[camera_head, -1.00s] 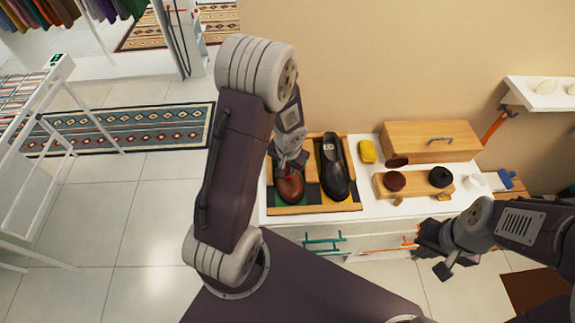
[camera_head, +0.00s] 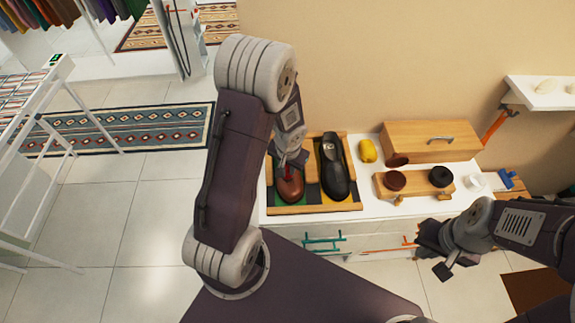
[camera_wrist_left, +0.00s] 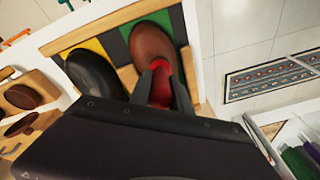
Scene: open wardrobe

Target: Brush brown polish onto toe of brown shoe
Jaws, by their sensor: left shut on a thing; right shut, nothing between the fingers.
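The brown shoe (camera_head: 290,188) stands in the left bay of a wooden tray (camera_head: 315,209), toe toward me. It also shows in the left wrist view (camera_wrist_left: 154,42). My left gripper (camera_head: 293,164) is over the brown shoe, shut on a red-handled brush (camera_wrist_left: 161,86). The brush's far end is hidden, so I cannot tell whether it touches the leather. A black shoe (camera_head: 334,180) stands in the bay to the right. Brown polish (camera_head: 395,181) and black polish (camera_head: 440,177) sit on a wooden stand. My right gripper (camera_head: 442,268) is shut and empty, in front of the cabinet.
A small white cup (camera_head: 476,182) and a blue-headed brush (camera_head: 508,179) are at the right. The counter's front carries coloured handles (camera_head: 323,239).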

